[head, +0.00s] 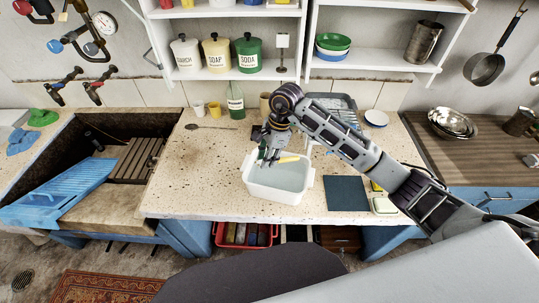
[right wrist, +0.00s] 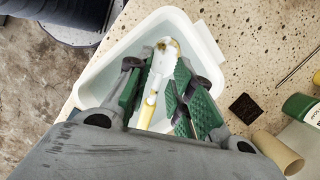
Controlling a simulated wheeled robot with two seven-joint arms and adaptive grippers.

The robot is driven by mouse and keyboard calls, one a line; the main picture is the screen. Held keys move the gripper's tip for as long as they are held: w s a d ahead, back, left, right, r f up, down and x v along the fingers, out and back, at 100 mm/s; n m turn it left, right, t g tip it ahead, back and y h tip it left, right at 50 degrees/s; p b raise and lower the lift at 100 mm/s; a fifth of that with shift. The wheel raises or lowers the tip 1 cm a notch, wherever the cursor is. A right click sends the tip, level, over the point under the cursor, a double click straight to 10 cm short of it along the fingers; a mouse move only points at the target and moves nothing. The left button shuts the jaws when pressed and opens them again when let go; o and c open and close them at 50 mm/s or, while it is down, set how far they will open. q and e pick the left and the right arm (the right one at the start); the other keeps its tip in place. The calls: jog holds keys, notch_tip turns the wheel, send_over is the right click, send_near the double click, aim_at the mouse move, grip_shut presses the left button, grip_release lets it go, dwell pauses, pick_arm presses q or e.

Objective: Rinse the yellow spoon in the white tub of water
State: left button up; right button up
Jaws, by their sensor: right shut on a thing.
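The white tub (head: 278,187) stands on the speckled counter and holds pale, clear water; in the right wrist view its rim (right wrist: 100,73) surrounds my fingers. My right gripper (head: 268,157) is over the tub, pointing down, with green finger pads. It is shut on the yellow spoon (head: 289,160), which lies tilted across the tub's upper part. In the right wrist view the yellow spoon (right wrist: 149,112) shows between the fingers (right wrist: 160,80), partly hidden by them. I cannot tell whether it touches the water. My left gripper is not in view.
A green bottle (head: 236,103) and a yellow cup (head: 214,109) stand behind. The stone trough (head: 125,140) is at left.

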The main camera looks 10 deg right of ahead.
jog(key=shift+d+b+x, duration=0.2)
jog(key=shift+b+x, duration=0.05)
jog(key=shift+x, duration=0.5)
jog(key=shift+d+b+x, duration=0.15)
jog(key=shift+b+x, duration=0.1)
jog(key=shift+x, duration=0.45)
jog(key=shift+d+b+x, duration=0.25)
jog(key=shift+b+x, duration=0.65)
jog(key=shift+x, duration=0.1)
jog(key=shift+d+b+x, duration=0.25)
jog(key=shift+b+x, duration=0.7)
jog(key=shift+x, duration=0.05)
jog(key=shift+d+b+x, duration=0.25)
jog(key=shift+b+x, duration=0.65)
jog(key=shift+x, duration=0.1)
jog(key=shift+w+f, duration=0.1)
jog(key=shift+f, duration=0.2)
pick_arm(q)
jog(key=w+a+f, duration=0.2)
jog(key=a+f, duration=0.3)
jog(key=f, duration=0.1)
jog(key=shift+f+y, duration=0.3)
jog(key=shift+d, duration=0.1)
